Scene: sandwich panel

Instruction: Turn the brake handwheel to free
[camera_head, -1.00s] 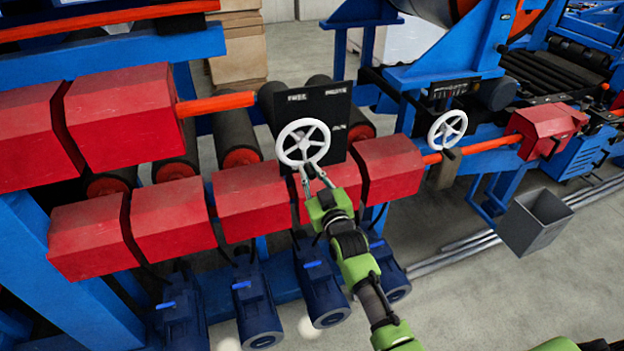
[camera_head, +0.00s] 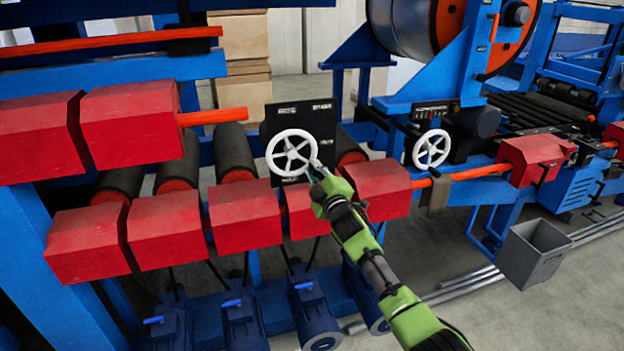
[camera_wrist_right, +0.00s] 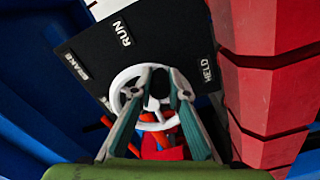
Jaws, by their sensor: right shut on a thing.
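The nearer white spoked handwheel (camera_head: 292,152) stands in front of a black label panel (camera_head: 321,115) above the red housings. In the right wrist view the handwheel (camera_wrist_right: 124,83) shows behind my fingers, and the panel (camera_wrist_right: 165,38) carries the words RUN, BRAKE and HELD. My right gripper (camera_head: 315,166) is at the lower right of the wheel's rim and shut on it. In the right wrist view my right gripper (camera_wrist_right: 155,82) partly covers the rim and the hub. My left gripper is not in view.
A second white handwheel (camera_head: 431,149) stands to the right, beside a smaller dark panel. Red housings (camera_head: 245,212) line the machine's front, with blue motors (camera_head: 313,305) below. A grey bin (camera_head: 535,252) stands on the floor at right.

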